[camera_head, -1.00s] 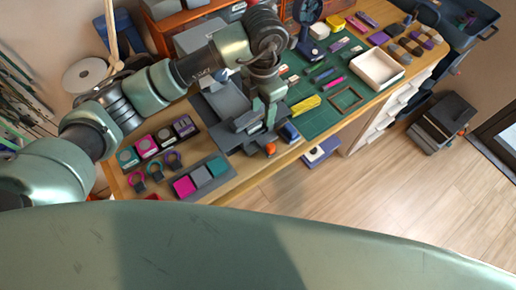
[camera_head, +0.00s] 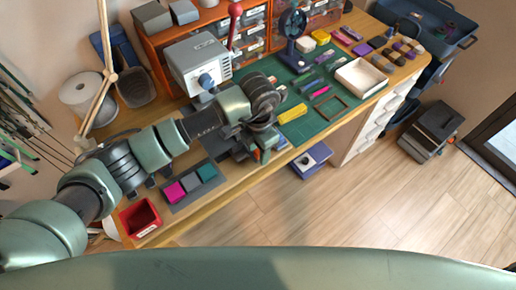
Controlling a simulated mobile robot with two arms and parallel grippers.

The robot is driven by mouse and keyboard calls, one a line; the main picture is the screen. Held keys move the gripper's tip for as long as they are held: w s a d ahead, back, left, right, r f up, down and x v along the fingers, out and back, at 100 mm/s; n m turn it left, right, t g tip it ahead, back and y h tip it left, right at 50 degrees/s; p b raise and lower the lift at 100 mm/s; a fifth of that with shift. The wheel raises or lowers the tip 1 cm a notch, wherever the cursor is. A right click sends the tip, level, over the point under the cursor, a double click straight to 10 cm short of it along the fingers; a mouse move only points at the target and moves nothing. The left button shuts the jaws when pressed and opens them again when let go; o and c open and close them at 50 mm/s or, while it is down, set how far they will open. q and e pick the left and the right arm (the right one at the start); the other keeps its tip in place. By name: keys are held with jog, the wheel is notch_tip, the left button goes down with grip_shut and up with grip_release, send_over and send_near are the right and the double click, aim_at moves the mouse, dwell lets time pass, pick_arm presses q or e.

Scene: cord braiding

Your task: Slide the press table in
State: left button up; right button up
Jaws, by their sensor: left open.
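The press is a light grey machine (camera_head: 198,66) with a blue round part on its front and a red-knobbed lever (camera_head: 235,10) on its right side. It stands at the back of the workbench. The press table is mostly hidden under my left arm; dark grey parts (camera_head: 238,148) show just below the wrist, near the bench's front edge. My left gripper (camera_head: 266,142) points down over these parts and is open. Its fingertips are small and partly hidden by the wrist, so contact cannot be told. My right gripper is not in view.
A tray with magenta, grey and teal blocks (camera_head: 190,184) and a red bin (camera_head: 140,217) lie on the left. A green mat (camera_head: 318,122) with a yellow block (camera_head: 292,114), a small fan (camera_head: 293,24) and a white tray (camera_head: 361,77) lie right. Drawers (camera_head: 252,30) stand behind.

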pick_arm(q)
jog(key=shift+f, duration=0.1)
jog(key=shift+c, duration=0.3)
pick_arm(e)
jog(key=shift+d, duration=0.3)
pick_arm(q)
grip_shut()
jog(key=shift+w+a+b, duration=0.3)
jog(key=shift+w+b, duration=0.05)
jog(key=w+a+b, duration=0.1)
jog(key=w, duration=0.1)
jog(key=w+a+b, duration=0.3)
jog(key=w, duration=0.1)
jog(key=shift+w+a, duration=0.15)
jog(key=shift+a, duration=0.15)
jog(key=shift+w, duration=0.1)
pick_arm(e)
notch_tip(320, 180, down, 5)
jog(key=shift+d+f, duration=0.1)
pick_arm(q)
jog(key=shift+o, duration=0.3)
grip_release()
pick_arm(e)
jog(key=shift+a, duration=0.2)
